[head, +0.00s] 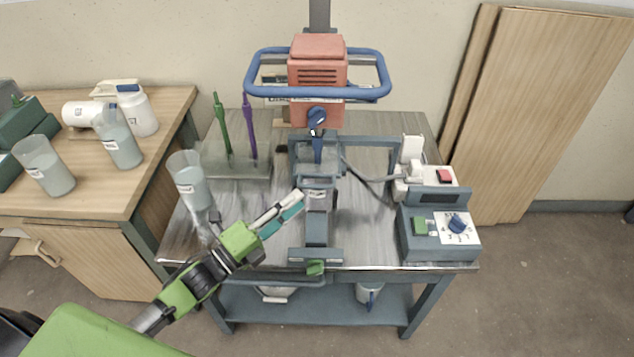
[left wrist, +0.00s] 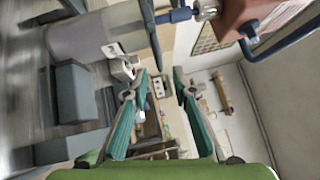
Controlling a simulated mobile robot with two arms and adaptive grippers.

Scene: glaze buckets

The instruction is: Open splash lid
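The mixer has a red motor head (head: 317,75) with a blue bar around it and a dark blue chuck and shaft (head: 317,120) below. A pale, partly see-through piece (head: 318,165) sits around the shaft; I cannot tell surely whether it is the splash lid or how far it is open. My left gripper (head: 298,201) is just left of the mixer's lower middle, its fingers pointing toward the column. In the left wrist view its two teal-padded fingers (left wrist: 161,78) are apart with nothing between them. The motor head (left wrist: 243,18) shows there at the top right. My right gripper is not in view.
Green and purple tools (head: 250,130) stand upright at the left, near a clear bucket (head: 188,182). A wooden side table (head: 80,185) holds several containers. Boards (head: 545,110) lean on the wall.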

